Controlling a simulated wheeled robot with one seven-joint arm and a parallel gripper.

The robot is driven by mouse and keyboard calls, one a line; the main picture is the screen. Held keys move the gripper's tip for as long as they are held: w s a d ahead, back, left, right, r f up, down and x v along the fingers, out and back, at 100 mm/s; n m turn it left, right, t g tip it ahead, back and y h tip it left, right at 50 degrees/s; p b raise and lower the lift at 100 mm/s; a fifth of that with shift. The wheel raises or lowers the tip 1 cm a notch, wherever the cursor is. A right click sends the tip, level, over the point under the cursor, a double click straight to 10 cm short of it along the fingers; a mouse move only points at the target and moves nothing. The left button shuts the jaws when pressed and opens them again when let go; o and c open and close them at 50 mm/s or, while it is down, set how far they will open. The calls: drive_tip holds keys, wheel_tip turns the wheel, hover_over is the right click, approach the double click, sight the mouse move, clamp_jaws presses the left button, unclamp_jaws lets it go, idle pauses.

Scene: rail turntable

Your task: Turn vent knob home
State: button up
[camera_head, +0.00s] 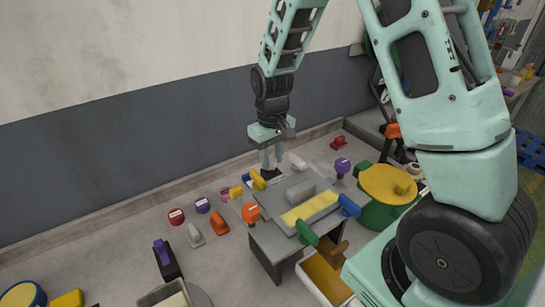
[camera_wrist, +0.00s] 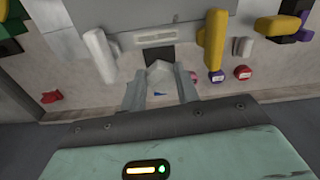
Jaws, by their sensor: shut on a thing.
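A pale grey knob with a pointed top (camera_wrist: 161,72), which I take to be the vent knob, sits between my fingers in the wrist view. A small blue mark shows just below it. My gripper (camera_wrist: 160,92) is shut on this knob, with one finger on each side. In the head view my gripper (camera_head: 271,160) points down at the back edge of the grey panel table (camera_head: 268,242); the knob itself is hard to make out there. A black square and a pale label strip (camera_wrist: 156,38) lie just beyond the knob.
A white lever (camera_wrist: 98,52) stands left of my gripper and a yellow lever (camera_wrist: 214,45) stands right, both close. Red and purple knobs (camera_head: 202,205) and an orange lever (camera_head: 220,223) are on the left. A green drum with a yellow top (camera_head: 388,184) stands right.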

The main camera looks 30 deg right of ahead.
sight(271, 161)
drive_tip(key=m, duration=0.6)
drive_tip(key=shift+w+a, duration=0.1)
drive_tip(key=shift+a, duration=0.05)
drive_tip(key=shift+m+p, duration=0.3)
drive_tip(key=o, duration=1)
wheel_tip(271, 161, up, 18)
drive_tip(key=b, duration=0.3)
drive_tip(key=shift+f+b, duration=0.25)
drive_tip(key=shift+b, duration=0.1)
